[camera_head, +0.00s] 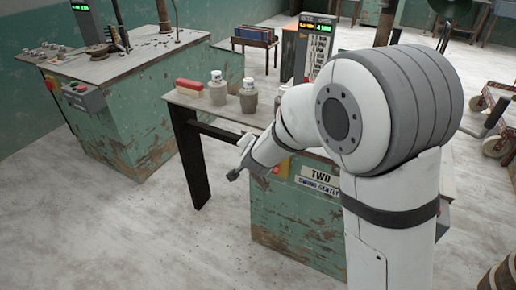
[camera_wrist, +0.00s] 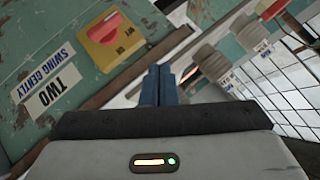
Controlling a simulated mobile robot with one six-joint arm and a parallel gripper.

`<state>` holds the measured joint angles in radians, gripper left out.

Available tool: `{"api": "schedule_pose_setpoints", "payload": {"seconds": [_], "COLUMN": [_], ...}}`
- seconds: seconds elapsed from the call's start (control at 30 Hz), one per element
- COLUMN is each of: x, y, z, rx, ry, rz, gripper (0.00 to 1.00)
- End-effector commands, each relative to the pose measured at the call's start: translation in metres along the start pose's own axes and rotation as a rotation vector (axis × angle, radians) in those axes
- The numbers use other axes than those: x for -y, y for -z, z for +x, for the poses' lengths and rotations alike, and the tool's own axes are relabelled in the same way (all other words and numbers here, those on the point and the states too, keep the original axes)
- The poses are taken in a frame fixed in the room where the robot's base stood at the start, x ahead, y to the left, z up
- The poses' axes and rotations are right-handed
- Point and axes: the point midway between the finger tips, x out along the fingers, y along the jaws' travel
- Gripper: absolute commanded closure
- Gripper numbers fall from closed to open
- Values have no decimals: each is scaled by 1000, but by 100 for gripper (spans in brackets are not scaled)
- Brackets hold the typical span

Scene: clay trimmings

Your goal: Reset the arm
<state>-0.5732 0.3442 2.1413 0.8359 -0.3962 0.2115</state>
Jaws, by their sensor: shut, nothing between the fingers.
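My gripper (camera_head: 238,170) is at the end of my white arm, in front of the workbench and below the level of its top. In the wrist view my gripper's two blue fingers (camera_wrist: 158,84) are together with nothing between them. The green cabinet (camera_head: 290,220) under the bench carries a sign (camera_head: 319,179) reading "TWO SWING GENTLY". The sign also shows in the wrist view (camera_wrist: 62,92), upside down. My arm hides much of the bench's right part.
A second green bench (camera_head: 120,110) is at the left. A wooden barrel (camera_head: 500,275) is at the lower right. Floor in front is clear.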

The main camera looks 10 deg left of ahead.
Motion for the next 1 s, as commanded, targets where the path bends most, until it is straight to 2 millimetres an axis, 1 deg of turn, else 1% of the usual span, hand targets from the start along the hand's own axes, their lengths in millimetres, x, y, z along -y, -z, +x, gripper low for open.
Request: {"api": "schedule_pose_setpoints", "payload": {"seconds": [0.27,0.37,0.43,0.47,0.57,0.6,0.67,0.7,0.77,0.8,0.83,0.87,0.9,1.0], "x": [0,1,0,-1,-12,-20,-33,-43,-60,-73,-83,-93,-106,-136], "y": [2,14,29,36,62,71,81,88,96,100,103,105,108,110], "z": [-1,-14,-32,-43,-86,-106,-135,-156,-187,-208,-224,-239,-260,-304], "rx": [2,25,63,84,170,206,259,293,344,378,403,428,459,531], "ry": [0,4,7,8,-2,-10,-31,-48,-82,-110,-132,-156,-188,-272], "rz": [-1,-18,-47,-66,-146,-186,-242,-282,-338,-374,-400,-424,-455,-514], "gripper": [100,100,100,100,100,100,100,100,100,100,100,100,100,100]}}
